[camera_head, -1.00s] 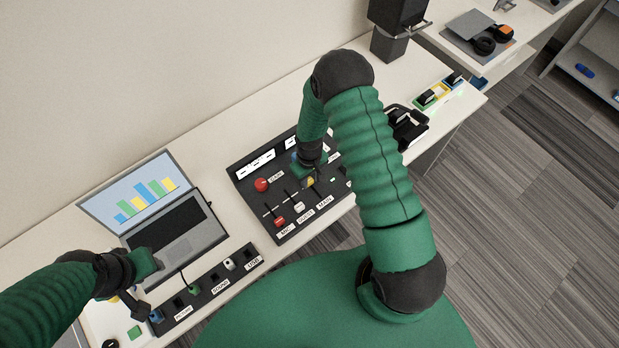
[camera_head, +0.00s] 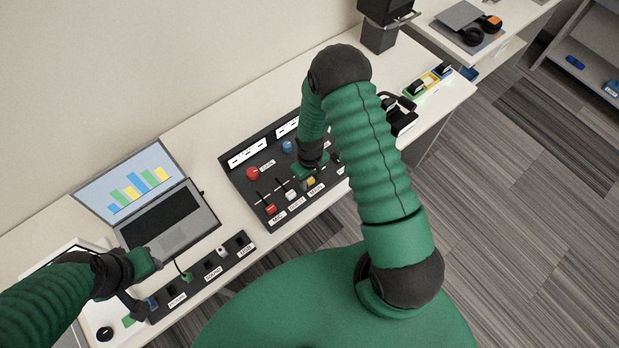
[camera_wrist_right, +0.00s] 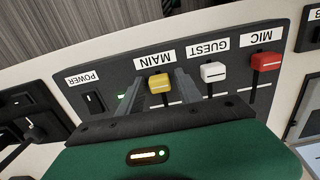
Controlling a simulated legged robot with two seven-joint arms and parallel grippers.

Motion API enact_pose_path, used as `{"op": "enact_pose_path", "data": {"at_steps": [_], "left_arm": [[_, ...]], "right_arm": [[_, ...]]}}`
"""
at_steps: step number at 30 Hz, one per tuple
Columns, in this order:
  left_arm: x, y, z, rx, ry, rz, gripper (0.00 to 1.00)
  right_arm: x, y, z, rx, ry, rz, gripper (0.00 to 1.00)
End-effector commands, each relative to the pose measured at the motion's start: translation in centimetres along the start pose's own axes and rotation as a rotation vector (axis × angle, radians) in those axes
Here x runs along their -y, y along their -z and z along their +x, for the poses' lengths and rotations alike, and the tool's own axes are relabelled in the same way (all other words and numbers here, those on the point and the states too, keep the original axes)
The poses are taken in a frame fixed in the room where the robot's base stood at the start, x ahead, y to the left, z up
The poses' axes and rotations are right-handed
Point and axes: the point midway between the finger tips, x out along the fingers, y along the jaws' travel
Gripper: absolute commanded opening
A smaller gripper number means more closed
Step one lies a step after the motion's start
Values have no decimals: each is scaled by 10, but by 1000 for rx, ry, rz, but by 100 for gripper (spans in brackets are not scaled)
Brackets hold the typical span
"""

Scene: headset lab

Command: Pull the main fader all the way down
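The main fader's yellow knob (camera_head: 311,182) is on the dark mixer panel (camera_head: 238,180), close to its MAIN label. In the right wrist view the yellow knob (camera_wrist_right: 160,83) is between my right gripper's two fingers, near the MAIN label (camera_wrist_right: 154,58). The fingers flank it closely on both sides and appear closed on it. In the head view my right gripper (camera_head: 311,172) reaches down over the panel, and my arm hides part of the panel's right side.
The white guest knob (camera_wrist_right: 213,71) and red mic knob (camera_wrist_right: 264,62) stand beside the main fader. A power switch (camera_wrist_right: 94,101) is on its other side. A laptop (camera_head: 160,215) and a socket strip (camera_head: 210,268) lie left of the mixer.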

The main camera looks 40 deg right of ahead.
Motion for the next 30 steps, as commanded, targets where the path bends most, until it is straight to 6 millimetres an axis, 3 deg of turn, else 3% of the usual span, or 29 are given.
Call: {"op": "enact_pose_path", "data": {"at_steps": [10,14,24,30], "left_arm": [[0,0,0,0,0,0,36],[0,-1,2,0,0,0,36],[0,-3,11,0,0,0,36],[0,-3,13,0,0,0,36]], "right_arm": [[1,1,-2,-6,0,-1,49],[0,3,-16,-10,-1,0,49],[1,2,-111,-13,-3,0,49],[1,1,-155,-8,-2,1,49]]}}
